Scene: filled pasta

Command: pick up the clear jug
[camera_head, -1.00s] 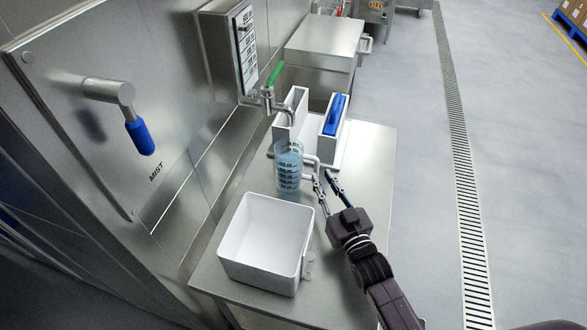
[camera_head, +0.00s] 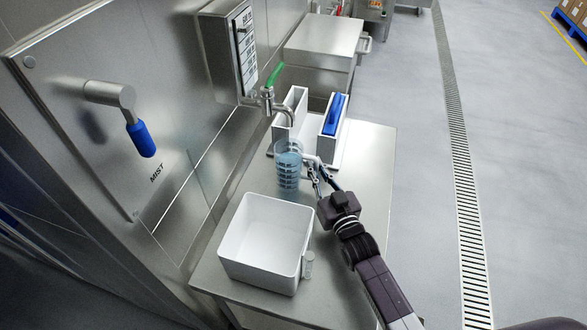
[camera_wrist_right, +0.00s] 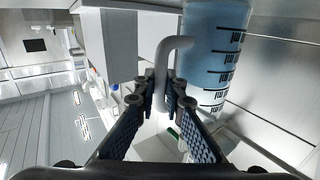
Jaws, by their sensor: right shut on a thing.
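The clear jug (camera_head: 289,176) stands upright under the tap on the steel table, with bluish liquid and dark graduation marks. In the right wrist view the jug (camera_wrist_right: 213,45) fills the top right, and its pale handle (camera_wrist_right: 160,62) runs down between my fingers. My right gripper (camera_head: 316,168) comes in from the right of the jug and is shut on its handle; the fingertips (camera_wrist_right: 160,88) meet around it. I cannot see a gap under the jug. My left gripper is not in view.
A white open bin (camera_head: 237,262) stands on the steel table (camera_head: 361,155) in front of the jug, with a small clear vessel (camera_head: 308,264) at its corner. Behind are white holders (camera_head: 325,151), one with a blue item (camera_head: 335,114). A green-handled tap (camera_head: 274,75) hangs above.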

